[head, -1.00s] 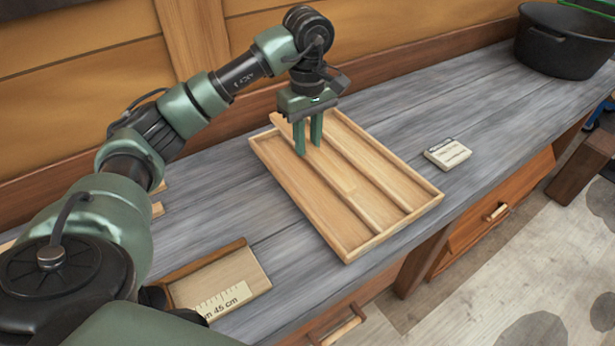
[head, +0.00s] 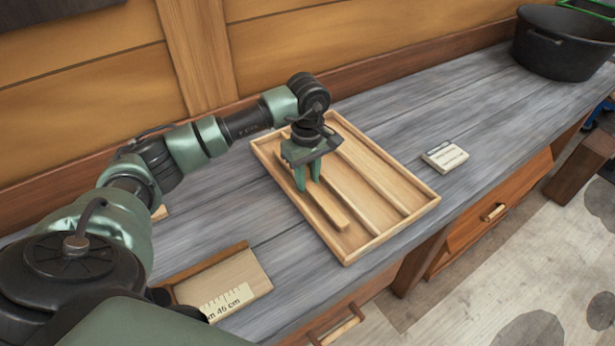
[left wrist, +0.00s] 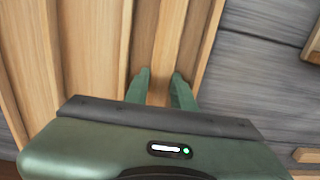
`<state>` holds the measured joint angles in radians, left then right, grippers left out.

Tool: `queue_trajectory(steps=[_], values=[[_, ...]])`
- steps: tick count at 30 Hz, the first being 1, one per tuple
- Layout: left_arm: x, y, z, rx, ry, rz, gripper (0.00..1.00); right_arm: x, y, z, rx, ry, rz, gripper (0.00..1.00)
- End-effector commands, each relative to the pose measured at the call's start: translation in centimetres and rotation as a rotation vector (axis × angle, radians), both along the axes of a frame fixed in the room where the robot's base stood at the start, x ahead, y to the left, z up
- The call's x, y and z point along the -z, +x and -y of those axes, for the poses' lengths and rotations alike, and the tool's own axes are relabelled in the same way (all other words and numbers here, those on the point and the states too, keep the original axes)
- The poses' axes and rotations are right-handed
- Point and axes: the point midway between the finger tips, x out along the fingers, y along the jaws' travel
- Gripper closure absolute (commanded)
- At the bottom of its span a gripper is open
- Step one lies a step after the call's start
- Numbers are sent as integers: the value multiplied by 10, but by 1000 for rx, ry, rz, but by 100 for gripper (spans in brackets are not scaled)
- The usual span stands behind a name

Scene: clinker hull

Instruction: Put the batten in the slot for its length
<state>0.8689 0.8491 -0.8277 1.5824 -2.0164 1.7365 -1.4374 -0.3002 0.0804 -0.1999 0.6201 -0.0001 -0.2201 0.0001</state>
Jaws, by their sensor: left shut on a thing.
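My left gripper (head: 308,184) is shut on a pale wooden batten (head: 334,212), which runs lengthwise over the leftmost slot of the slotted wooden tray (head: 395,232). In the left wrist view the batten (left wrist: 170,45) passes between the fingertips (left wrist: 160,92), beside the tray's outer wall (left wrist: 207,50). The batten lies low, roughly parallel to the dividers. I cannot tell whether it touches the slot floor. The gripper hides part of the batten. The other slots look empty. My right gripper is not in view.
A small labelled block (head: 445,157) sits right of the tray, and a black pot (head: 562,45) stands at the back right. The grey bench (head: 470,105) is clear between them.

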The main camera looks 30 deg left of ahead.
Motion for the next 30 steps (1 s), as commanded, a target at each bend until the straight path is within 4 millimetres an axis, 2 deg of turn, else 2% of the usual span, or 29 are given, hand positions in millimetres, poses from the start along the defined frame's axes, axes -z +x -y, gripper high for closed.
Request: queue_trajectory(steps=[3, 4, 6, 14, 19, 23, 30], values=[[5, 0, 0, 0, 1, 0, 100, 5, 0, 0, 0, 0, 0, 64], [3, 0, 0, 0, 0, 0, 67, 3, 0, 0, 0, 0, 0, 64], [2, 0, 0, 0, 0, 0, 53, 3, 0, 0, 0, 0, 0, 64], [2, 0, 0, 0, 0, 0, 53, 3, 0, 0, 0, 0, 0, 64], [-6, 1, 0, 0, 0, 3, 53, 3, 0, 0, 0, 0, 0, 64], [-28, 2, 0, 2, 0, 8, 53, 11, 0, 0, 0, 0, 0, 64], [-81, 2, 0, 1, -1, 7, 53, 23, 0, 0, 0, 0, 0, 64]])
